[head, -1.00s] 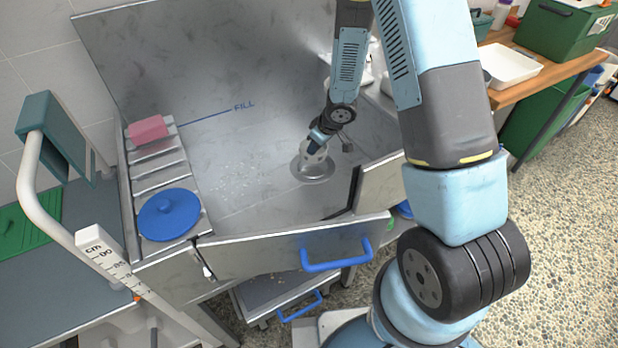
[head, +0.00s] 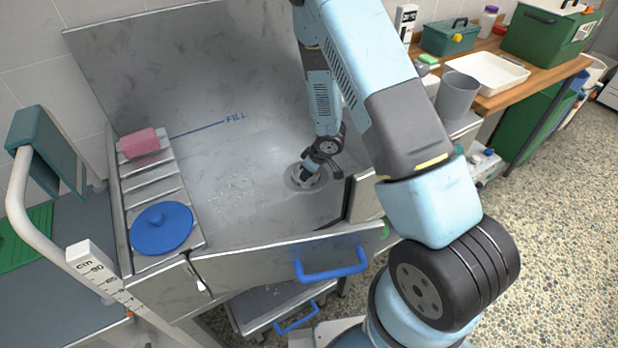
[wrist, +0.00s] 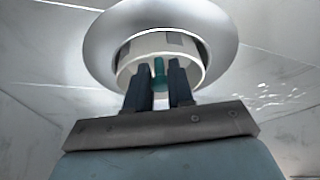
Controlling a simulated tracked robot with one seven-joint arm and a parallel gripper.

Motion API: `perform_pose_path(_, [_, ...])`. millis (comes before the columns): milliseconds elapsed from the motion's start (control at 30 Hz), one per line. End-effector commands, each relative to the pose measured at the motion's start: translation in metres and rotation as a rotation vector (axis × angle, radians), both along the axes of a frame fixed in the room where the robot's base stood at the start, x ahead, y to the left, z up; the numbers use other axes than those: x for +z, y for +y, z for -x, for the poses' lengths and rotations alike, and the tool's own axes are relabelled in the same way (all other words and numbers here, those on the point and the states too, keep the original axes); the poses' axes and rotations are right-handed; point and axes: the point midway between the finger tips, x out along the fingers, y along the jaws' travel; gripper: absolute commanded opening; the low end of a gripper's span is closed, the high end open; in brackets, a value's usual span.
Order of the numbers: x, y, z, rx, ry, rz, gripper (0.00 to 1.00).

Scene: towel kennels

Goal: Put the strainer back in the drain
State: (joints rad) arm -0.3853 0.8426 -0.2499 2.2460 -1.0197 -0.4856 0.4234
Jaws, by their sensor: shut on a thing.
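The strainer (wrist: 150,46) is a pale round cup with dark slots and a teal knob (wrist: 159,72) in its middle. In the wrist view my gripper (wrist: 159,78) has its two dark fingers closed on the knob. The wide grey metal ring of the drain (wrist: 100,52) surrounds the strainer in that view. In the head view my gripper (head: 309,172) points down at the drain (head: 293,184) in the basin floor and hides most of the strainer. I cannot tell whether the strainer is fully seated.
The steel basin (head: 240,205) is open around the drain. A ribbed ledge with a pink block (head: 139,144) and a blue lid (head: 161,228) is on its left. A front door with a blue handle (head: 331,268) stands at the front. A grey bucket (head: 457,97) stands at right.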

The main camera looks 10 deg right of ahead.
Motion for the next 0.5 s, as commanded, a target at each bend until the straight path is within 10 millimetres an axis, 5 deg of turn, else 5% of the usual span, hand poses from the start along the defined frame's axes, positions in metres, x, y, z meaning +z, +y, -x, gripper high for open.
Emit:
perform_pose_path(200, [-0.021, 0.001, 0.0, 0.001, 0.001, 0.0, 0.0])
perform_pose_path(467, [-0.023, 0.002, 0.0, 0.002, -0.001, -0.001, 0.0])
perform_pose_path(500, [-0.023, 0.002, 0.0, 0.002, -0.001, -0.001, 0.23])
